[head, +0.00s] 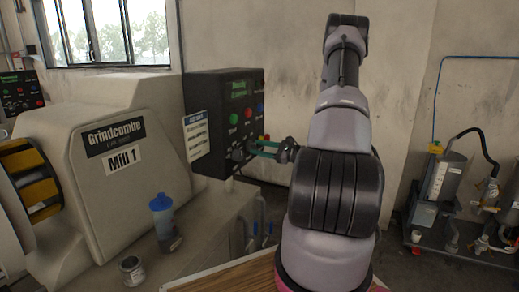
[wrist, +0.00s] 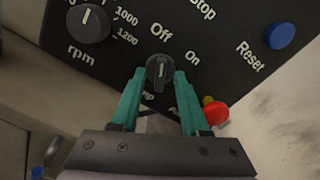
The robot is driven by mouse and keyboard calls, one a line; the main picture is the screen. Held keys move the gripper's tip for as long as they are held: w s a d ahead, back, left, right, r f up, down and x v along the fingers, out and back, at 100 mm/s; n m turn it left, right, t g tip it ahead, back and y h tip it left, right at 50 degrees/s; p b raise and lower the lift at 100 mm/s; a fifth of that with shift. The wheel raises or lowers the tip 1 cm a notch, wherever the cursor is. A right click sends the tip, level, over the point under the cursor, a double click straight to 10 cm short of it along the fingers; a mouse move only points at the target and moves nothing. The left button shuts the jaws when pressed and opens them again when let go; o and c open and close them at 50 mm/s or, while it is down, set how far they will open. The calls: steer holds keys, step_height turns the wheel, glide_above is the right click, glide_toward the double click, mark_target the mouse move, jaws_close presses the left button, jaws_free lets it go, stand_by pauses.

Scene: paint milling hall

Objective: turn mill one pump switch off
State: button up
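The mill one control box (head: 232,105) is black and stands beside the mill marked "Mill 1". Its pump switch (wrist: 161,71) is a small black knob with a white line, below "Off" and left of "On" in the wrist view. The line stands nearly straight up the picture, towards "Off". My gripper (wrist: 160,78) has teal fingers, one on each side of the knob, with tips close to the panel. The fingers stand apart; I cannot tell whether they touch the knob. In the head view my gripper (head: 262,148) reaches the lower right of the panel.
A larger rpm knob (wrist: 90,24), a blue reset button (wrist: 281,35) and a red knob (wrist: 215,112) are near the switch. A blue-topped bottle (head: 162,215) and an open can (head: 131,269) stand left of my arm. Pump equipment (head: 440,195) stands at the right.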

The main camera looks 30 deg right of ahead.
steer(key=shift+d, duration=0.1)
steer(key=v, duration=1)
steer(key=shift+s, duration=0.3)
steer(key=shift+d, duration=0.15)
